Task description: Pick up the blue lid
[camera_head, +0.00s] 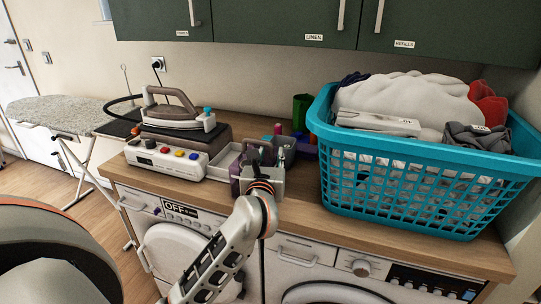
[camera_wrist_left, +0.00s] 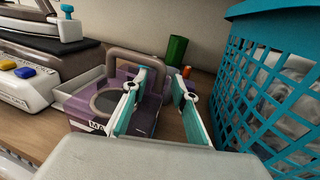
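A small blue cap (camera_head: 207,110), the only lid-like blue part I see, stands upright at the front end of the steam iron (camera_head: 175,110). It also shows at the upper left of the left wrist view (camera_wrist_left: 68,12). My left gripper (camera_head: 268,158) is right of the iron, over the counter, apart from the cap. In the left wrist view its two teal-padded fingers (camera_wrist_left: 160,92) are spread with nothing held between them. A purple container with a handle (camera_wrist_left: 112,88) lies just beyond the fingers. My right gripper is not in view.
A teal laundry basket (camera_head: 400,190) full of cloths stands close on the right. A grey tray (camera_head: 225,162) is left of the gripper; a green container (camera_head: 301,110) is behind. Dark cabinets (camera_head: 270,22) hang above. The wooden counter (camera_head: 310,212) has little free room.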

